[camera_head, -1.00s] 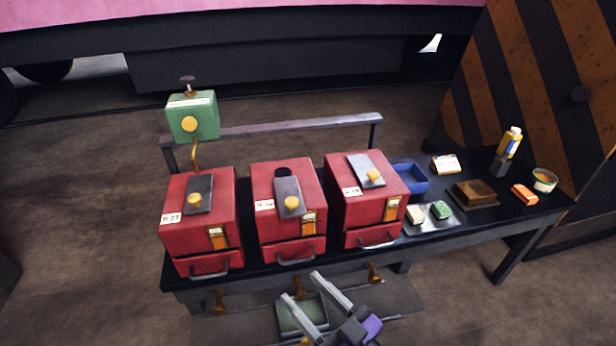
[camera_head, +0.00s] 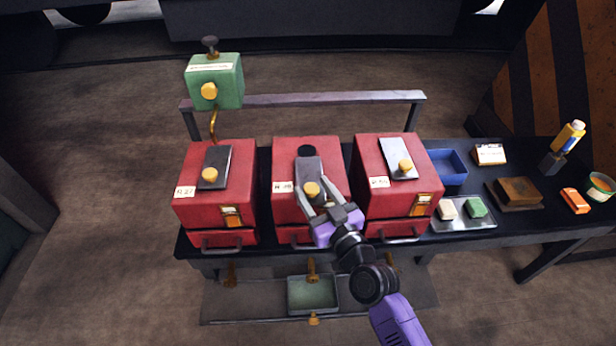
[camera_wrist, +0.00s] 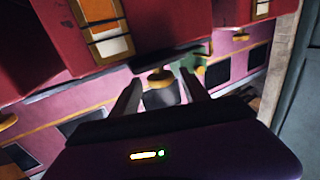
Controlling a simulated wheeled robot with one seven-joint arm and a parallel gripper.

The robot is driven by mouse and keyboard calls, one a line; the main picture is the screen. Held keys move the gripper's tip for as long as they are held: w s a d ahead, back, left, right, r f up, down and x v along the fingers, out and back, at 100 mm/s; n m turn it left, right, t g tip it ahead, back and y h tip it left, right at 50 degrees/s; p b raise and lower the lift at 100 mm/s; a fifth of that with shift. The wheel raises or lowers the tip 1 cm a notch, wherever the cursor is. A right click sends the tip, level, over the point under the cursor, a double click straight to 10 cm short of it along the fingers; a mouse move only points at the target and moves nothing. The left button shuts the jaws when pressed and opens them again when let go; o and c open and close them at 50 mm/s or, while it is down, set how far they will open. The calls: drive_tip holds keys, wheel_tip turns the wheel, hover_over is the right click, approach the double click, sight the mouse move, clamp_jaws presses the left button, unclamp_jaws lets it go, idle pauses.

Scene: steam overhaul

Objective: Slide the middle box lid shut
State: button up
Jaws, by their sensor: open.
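The middle red box (camera_head: 290,205) stands between two similar boxes on the dark bench. Its grey sliding lid (camera_head: 309,168) lies on top and carries a brass knob (camera_head: 312,189). A round dark hole (camera_head: 306,151) shows at the lid's far end, at least partly uncovered. My gripper (camera_head: 311,182) is open over this lid, with a finger on either side of the knob. Whether the fingers touch it I cannot tell. In the wrist view the knob (camera_wrist: 160,78) shows between the two finger tips.
The left box (camera_head: 190,208) and right box (camera_head: 368,160) stand close on both sides. A green canister (camera_head: 228,85) on a brass pipe rises behind the left box, near a grey rail (camera_head: 330,98). A blue tray (camera_head: 464,179) and small items lie at the right.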

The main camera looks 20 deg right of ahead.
sight(306, 179)
drive_tip(key=shift+w+a, duration=0.15)
drive_tip(key=shift+w, duration=0.95)
drive_tip(key=shift+w+a, duration=0.15)
drive_tip(key=shift+w, duration=0.9)
clamp_jaws()
